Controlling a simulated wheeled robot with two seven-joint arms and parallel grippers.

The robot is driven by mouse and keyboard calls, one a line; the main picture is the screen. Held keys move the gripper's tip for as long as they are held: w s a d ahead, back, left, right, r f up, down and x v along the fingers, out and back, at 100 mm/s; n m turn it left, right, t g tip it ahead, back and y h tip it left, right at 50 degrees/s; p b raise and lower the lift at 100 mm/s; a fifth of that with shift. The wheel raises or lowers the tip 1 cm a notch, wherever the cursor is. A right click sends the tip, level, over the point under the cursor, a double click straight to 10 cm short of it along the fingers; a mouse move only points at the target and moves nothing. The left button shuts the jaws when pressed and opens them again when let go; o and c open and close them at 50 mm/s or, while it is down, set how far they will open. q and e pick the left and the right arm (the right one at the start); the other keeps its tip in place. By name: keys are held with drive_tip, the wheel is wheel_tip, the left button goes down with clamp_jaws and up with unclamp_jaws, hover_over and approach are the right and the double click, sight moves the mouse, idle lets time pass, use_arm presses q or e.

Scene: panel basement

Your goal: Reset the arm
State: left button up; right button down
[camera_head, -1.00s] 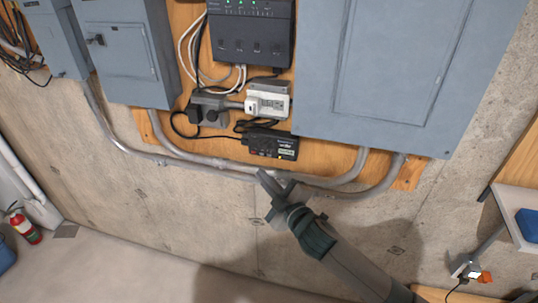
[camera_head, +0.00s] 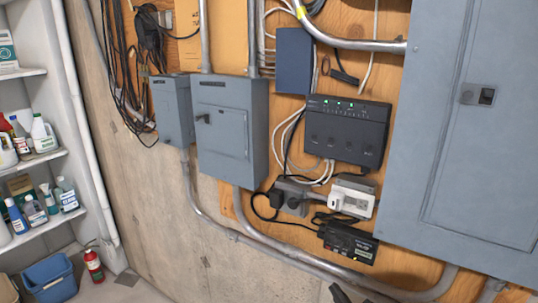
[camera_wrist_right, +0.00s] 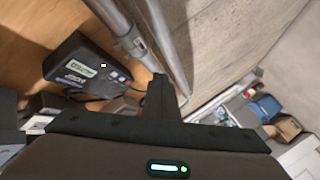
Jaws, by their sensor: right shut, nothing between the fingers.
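My right gripper shows only as a dark fingertip (camera_head: 340,293) at the bottom edge of the head view, in front of the wall below the conduit. In the right wrist view its fingers (camera_wrist_right: 161,92) are together and hold nothing. A small black device with labels (camera_head: 348,243) is on the wooden panel above the fingertip. It also shows in the right wrist view (camera_wrist_right: 75,68), to the left of the fingers and apart from them. The rest of my right arm is out of the head view. My left gripper is in neither view.
Metal conduit (camera_head: 283,256) runs along the wall near the fingertip. Grey electrical boxes (camera_head: 230,130), a large grey panel (camera_head: 475,150) and a black unit with green lights (camera_head: 345,130) are on the wall. A shelf with bottles (camera_head: 35,158) stands at the left.

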drive_tip(key=s+d+f+m+g+h+b, duration=0.1)
drive_tip(key=s+d+f+g, duration=0.15)
drive_tip(key=f, duration=1.05)
drive_tip(key=s+d+f+m+g+h+b, duration=0.1)
drive_tip(key=s+d+f+m+g, duration=0.15)
drive_tip(key=f, duration=0.95)
drive_tip(key=s+d+f+m+g+b, duration=0.1)
drive_tip(key=s+f, duration=0.5)
drive_tip(key=f, duration=0.3)
drive_tip(key=s+d+f+g, duration=0.1)
drive_tip(key=s+f, duration=0.5)
drive_tip(key=f, duration=0.3)
drive_tip(key=s+f+m+g+b, duration=0.2)
drive_tip(key=s+f+m+g, duration=0.15)
drive_tip(key=s+f, duration=1.45)
drive_tip(key=s+f+g, duration=0.2)
drive_tip(key=s, duration=0.9)
drive_tip(key=s+a+f+m+g+b, duration=0.1)
drive_tip(key=s+f+g, duration=0.1)
drive_tip(key=s, duration=0.9)
drive_tip(key=shift+s+a+f+h, duration=0.3)
drive_tip(key=shift+f+h, duration=0.1)
drive_tip(key=shift+f, duration=0.1)
